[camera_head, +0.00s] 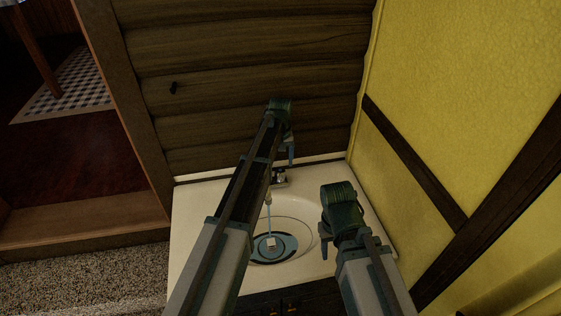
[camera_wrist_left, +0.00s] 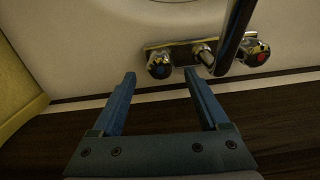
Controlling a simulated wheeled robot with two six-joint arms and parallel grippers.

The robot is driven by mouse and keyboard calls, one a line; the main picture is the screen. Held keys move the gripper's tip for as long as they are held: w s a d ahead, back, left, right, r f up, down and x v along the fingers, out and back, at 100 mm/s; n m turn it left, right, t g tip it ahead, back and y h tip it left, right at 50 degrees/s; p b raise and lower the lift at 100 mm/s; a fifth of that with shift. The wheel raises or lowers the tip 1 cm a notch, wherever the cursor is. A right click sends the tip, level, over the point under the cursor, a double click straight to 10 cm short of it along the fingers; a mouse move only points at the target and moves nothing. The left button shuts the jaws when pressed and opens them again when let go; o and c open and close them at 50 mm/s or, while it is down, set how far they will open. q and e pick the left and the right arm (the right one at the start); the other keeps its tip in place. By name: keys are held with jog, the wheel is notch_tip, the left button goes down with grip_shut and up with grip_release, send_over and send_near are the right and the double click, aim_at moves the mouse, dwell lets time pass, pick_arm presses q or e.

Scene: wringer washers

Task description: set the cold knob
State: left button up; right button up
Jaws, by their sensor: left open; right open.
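The cold knob (camera_wrist_left: 160,66), chrome with a blue centre, is at the left end of the tap plate in the left wrist view. The hot knob (camera_wrist_left: 257,53), with a red centre, is at the other end. My left gripper (camera_wrist_left: 160,74) is open, its blue fingertips on either side of the cold knob in the picture; I cannot tell whether they touch it. In the head view my left gripper (camera_head: 291,158) hangs just above the tap (camera_head: 280,178), and the cold knob cannot be made out. My right gripper (camera_head: 325,242) is open and empty over the right side of the basin.
The tap stands at the back of a cream sink (camera_head: 190,205) with a round basin. A log wall (camera_head: 230,60) is behind it and a yellow wall (camera_head: 450,70) to the right. A long bar at the tap's middle (camera_wrist_left: 236,30) rises beside the hot knob in the wrist view.

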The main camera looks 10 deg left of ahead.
aim_at(281, 171)
pick_arm(q)
notch_tip(281, 171, up, 8)
jog(key=p, duration=0.7)
jog(key=shift+r, duration=0.2)
jog(key=s+d+m, duration=0.2)
jog(key=s+d, duration=0.1)
jog(key=s, duration=0.7)
jog(key=s+d+f+m+b, duration=0.1)
jog(key=s+d+m, duration=0.2)
jog(key=s, duration=0.8)
jog(key=s+d+f+m+y+b, duration=0.1)
jog(key=s+d+m, duration=0.1)
jog(key=s, duration=0.9)
jog(key=shift+s+d+m, duration=0.15)
jog(key=shift+d+m, duration=0.15)
jog(key=shift+d, duration=0.1)
